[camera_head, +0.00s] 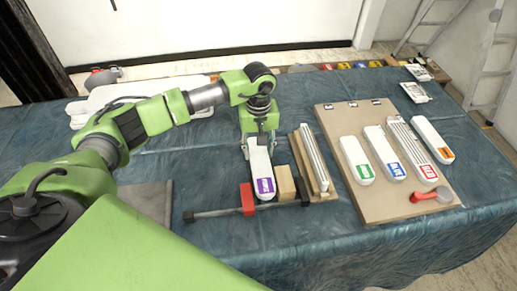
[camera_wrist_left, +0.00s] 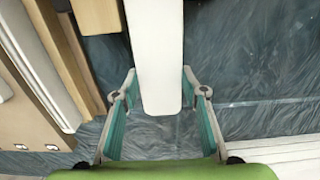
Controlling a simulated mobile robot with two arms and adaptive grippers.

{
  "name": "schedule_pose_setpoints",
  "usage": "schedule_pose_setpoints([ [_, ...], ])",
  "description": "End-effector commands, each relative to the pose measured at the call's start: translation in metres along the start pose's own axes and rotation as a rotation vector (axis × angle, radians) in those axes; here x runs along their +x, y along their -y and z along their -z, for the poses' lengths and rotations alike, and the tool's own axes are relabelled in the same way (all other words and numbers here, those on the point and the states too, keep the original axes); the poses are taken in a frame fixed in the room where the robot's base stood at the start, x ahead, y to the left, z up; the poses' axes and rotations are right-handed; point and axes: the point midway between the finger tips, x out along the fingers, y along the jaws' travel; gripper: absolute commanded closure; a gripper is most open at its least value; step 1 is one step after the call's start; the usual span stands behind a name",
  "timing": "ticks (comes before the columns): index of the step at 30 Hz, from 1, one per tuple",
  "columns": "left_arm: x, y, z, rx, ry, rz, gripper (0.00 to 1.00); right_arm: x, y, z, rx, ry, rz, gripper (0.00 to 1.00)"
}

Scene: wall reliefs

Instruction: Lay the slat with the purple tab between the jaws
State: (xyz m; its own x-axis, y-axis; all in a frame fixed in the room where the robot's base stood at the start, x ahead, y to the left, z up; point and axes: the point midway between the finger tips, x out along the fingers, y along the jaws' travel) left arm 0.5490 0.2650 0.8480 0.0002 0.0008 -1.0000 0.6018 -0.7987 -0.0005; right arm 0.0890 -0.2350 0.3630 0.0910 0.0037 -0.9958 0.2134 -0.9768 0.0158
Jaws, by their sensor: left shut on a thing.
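The white slat with the purple tab (camera_head: 260,165) points its tab end toward me, over the bar clamp between the red jaw (camera_head: 247,199) and a wooden block (camera_head: 285,182). The clamp's dark bar (camera_head: 215,212) runs across below the tab end. A dark jaw (camera_head: 303,190) stands right of the block. My left gripper (camera_head: 260,138) is shut on the slat's far end. In the left wrist view the slat (camera_wrist_left: 157,60) lies between the fingers (camera_wrist_left: 160,88). I cannot tell whether the slat rests on the bar. My right gripper is not in view.
A wooden piece with a ribbed metal strip (camera_head: 313,160) lies just right of the clamp. A tan board (camera_head: 390,205) holds several slats with green, blue and red tabs and a red-handled tool (camera_head: 430,195). A slat with an orange tab (camera_head: 432,138) lies at its right.

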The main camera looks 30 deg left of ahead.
Motion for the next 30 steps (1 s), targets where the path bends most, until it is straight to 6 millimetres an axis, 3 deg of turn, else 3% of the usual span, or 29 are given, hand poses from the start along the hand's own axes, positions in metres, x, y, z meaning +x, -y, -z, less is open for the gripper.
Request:
schedule_pose_setpoints([
  [30, 0.021, 0.000, 0.000, 0.000, 0.000, 0.000, 0.85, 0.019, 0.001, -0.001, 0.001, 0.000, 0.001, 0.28],
])
